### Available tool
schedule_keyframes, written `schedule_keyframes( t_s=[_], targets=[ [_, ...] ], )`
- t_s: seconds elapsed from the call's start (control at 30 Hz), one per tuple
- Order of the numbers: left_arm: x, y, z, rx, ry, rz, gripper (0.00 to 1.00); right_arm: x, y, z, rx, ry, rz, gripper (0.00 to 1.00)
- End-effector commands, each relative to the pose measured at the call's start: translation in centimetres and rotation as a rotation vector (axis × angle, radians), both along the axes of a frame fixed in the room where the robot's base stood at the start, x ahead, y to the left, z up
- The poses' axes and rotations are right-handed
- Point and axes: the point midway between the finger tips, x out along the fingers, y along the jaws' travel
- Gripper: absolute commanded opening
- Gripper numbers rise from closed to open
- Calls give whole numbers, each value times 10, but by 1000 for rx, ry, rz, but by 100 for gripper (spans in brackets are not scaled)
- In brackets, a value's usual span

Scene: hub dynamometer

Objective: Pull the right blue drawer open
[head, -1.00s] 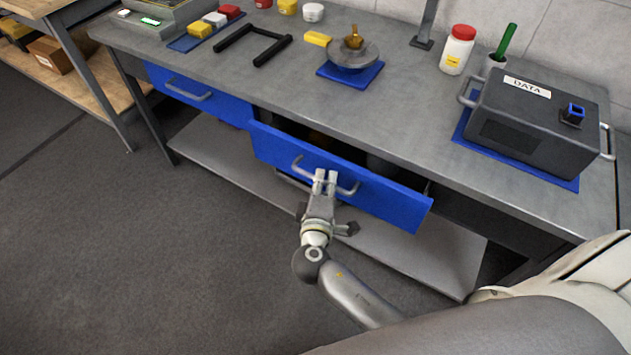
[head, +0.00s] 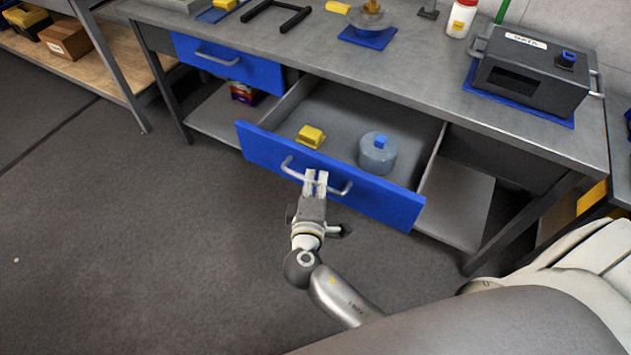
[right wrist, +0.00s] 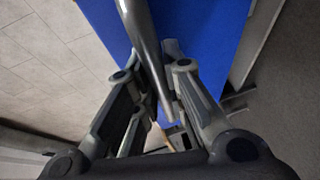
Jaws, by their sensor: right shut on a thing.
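The right blue drawer (head: 385,201) is pulled well out from under the grey workbench, and its inside shows. My right gripper (head: 316,178) is shut on the drawer's silver bar handle (head: 290,168), near the middle of the bar. The right wrist view shows the handle (right wrist: 143,45) running between the fingers, with the blue drawer front (right wrist: 205,30) behind it. Inside the drawer lie a yellow object (head: 311,136) and a round grey-blue object with a blue top (head: 378,153). My left gripper is not in view.
The left blue drawer (head: 235,65) is shut. On the workbench (head: 300,60) stand a dark box labelled DATA (head: 530,75), a white jar with a red lid (head: 461,18) and a blue mat (head: 367,38). A lower shelf (head: 460,200) lies beneath. The floor in front is clear.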

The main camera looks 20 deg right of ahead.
Motion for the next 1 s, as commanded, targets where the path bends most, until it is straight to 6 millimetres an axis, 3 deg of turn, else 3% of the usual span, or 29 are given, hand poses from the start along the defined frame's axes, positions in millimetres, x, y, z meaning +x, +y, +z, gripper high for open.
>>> schedule_keyframes(
  t_s=[0.47,0.5,0.57,0.87,1.0],
  targets=[
    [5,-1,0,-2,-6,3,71,0,0,0,-1,0,1,0],
    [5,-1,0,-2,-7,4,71,0,0,0,-1,0,1,14],
    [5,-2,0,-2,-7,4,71,0,0,0,-1,0,1,21],
    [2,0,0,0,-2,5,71,0,0,1,0,-1,0,21],
    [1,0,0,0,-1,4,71,-9,5,2,-1,0,1,21]
  ],
)
